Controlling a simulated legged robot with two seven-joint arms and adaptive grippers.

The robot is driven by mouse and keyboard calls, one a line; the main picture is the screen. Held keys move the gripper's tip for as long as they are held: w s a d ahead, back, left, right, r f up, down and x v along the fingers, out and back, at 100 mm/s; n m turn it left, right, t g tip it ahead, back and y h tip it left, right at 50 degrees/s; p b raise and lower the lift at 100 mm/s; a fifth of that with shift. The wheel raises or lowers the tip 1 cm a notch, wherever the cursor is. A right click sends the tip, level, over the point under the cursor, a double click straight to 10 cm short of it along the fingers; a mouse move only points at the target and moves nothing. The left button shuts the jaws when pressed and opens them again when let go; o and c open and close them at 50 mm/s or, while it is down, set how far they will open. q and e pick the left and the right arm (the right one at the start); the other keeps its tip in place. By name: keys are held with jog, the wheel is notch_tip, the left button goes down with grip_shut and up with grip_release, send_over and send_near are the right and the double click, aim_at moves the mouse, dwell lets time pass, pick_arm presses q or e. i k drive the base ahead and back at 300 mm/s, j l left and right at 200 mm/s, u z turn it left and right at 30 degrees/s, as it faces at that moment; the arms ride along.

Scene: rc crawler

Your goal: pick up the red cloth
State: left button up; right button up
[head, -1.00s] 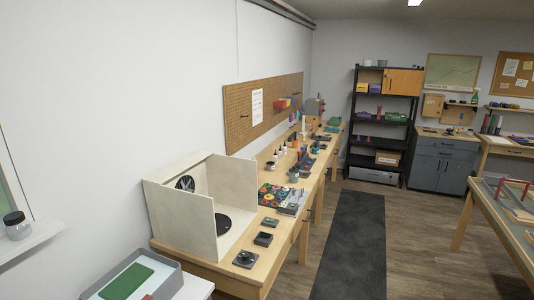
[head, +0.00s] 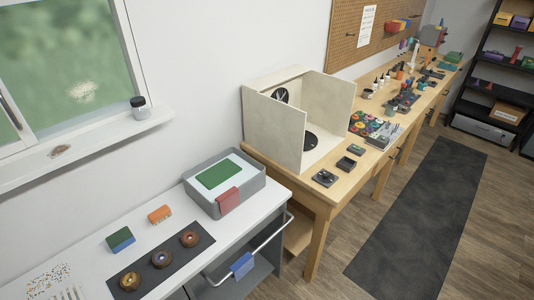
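A small red cloth (head: 229,201) hangs over the front rim of a grey tray (head: 247,202) on the white-topped cart in the head view. A green pad on a white sheet (head: 219,173) lies inside the tray behind it. Neither of my grippers is in the picture.
The white cart top (head: 183,249) also holds a dark mat (head: 162,261) with several ring-shaped parts, an orange brush-like block (head: 160,214) and a green-and-blue block (head: 121,240). A wooden bench with a box-like booth (head: 299,118) adjoins on the right.

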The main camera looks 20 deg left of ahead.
aim_at(230, 199)
jog(key=i+l, duration=0.15)
jog(key=i, duration=0.3)
jog(key=i+l, duration=0.15)
jog(key=i, duration=0.3)
